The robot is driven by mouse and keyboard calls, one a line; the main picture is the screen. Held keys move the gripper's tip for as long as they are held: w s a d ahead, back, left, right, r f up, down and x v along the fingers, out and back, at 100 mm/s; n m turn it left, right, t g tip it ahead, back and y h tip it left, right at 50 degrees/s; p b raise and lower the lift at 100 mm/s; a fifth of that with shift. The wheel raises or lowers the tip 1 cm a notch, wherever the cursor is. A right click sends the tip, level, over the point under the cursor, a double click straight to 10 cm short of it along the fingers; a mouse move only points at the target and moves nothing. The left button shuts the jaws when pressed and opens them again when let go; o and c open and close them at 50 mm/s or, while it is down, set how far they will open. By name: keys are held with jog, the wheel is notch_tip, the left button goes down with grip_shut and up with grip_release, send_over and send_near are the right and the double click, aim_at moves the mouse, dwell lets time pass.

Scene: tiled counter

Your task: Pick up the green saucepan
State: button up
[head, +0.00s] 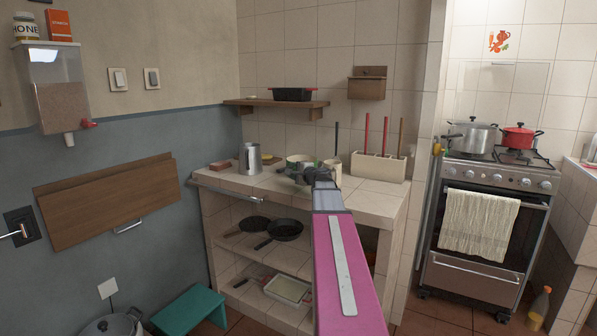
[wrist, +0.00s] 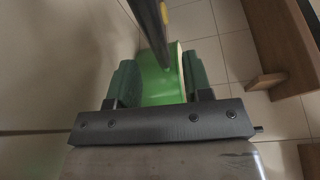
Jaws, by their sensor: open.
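The green saucepan shows in the wrist view as a bright green surface (wrist: 160,88), with a dark handle (wrist: 152,25) running up and away above it. My gripper (wrist: 158,75) is open, with one dark green finger on each side of the bright green part. I cannot tell whether either finger touches it. In the head view my gripper (head: 318,176) is over the tiled counter, in front of a small pale green-rimmed pan (head: 297,160), which it partly hides. Most of the pan's body is hidden or out of frame.
A metal jug (head: 250,159) stands left on the counter (head: 235,180). A pale holder (head: 378,166) with red-handled tools stands right. A wooden shelf (head: 276,104) hangs above. Dark frying pans (head: 285,229) lie on the lower shelf. The stove (head: 480,220) is farther right.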

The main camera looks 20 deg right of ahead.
jog(key=x, duration=0.4)
jog(key=shift+a+r, duration=0.1)
jog(key=shift+r, duration=0.05)
jog(key=shift+s, duration=0.1)
grip_shut()
jog(key=shift+r, duration=0.15)
